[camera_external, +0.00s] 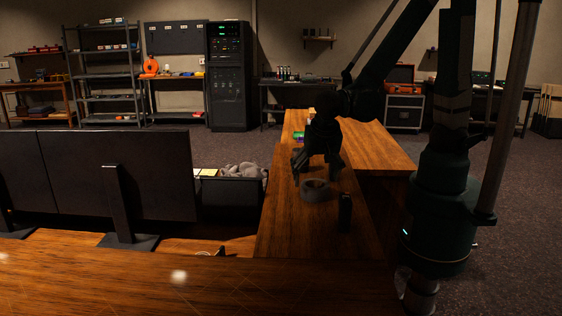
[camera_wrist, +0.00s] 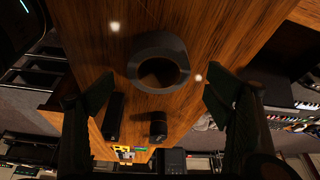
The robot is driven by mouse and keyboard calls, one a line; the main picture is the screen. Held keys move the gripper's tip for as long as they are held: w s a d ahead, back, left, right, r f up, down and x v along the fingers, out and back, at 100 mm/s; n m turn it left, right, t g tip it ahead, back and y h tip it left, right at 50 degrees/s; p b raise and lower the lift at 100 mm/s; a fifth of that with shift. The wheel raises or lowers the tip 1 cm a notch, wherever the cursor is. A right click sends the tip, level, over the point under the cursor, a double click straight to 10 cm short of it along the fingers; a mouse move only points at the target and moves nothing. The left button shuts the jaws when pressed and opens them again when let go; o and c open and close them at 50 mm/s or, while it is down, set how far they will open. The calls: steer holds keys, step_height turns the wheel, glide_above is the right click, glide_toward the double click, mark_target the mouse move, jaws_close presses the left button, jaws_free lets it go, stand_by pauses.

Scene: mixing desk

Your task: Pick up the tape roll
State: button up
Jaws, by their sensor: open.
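The tape roll (camera_external: 316,195) is a dark grey ring lying flat on the wooden desk. It also shows in the wrist view (camera_wrist: 160,48), upper middle, with wood visible through its hole. My gripper (camera_external: 317,172) points down above the desk, open and empty, seemingly just behind the roll in the external view. In the wrist view my gripper's fingers (camera_wrist: 157,99) are spread wide on either side, with the roll above the line between the fingertips. They do not appear to touch it.
A small black upright object (camera_external: 345,212) stands in front of the roll. In the wrist view a black box (camera_wrist: 113,117) and a dark cylinder (camera_wrist: 158,125) are on the desk below the roll. Monitors (camera_external: 125,175) stand at left. Desk around the roll is mostly clear.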

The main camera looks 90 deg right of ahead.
mark_target(315, 184)
steer(key=shift+f, duration=0.1)
stand_by(0.3)
steer(key=shift+x, duration=2.6)
steer(key=shift+s+d, duration=0.1)
steer(key=shift+d, duration=0.05)
steer(key=c, duration=1.2)
steer(key=shift+o, duration=0.2)
steer(key=shift+r, duration=0.25)
steer(key=shift+r+p, duration=0.3)
steer(key=shift+r, duration=4.5)
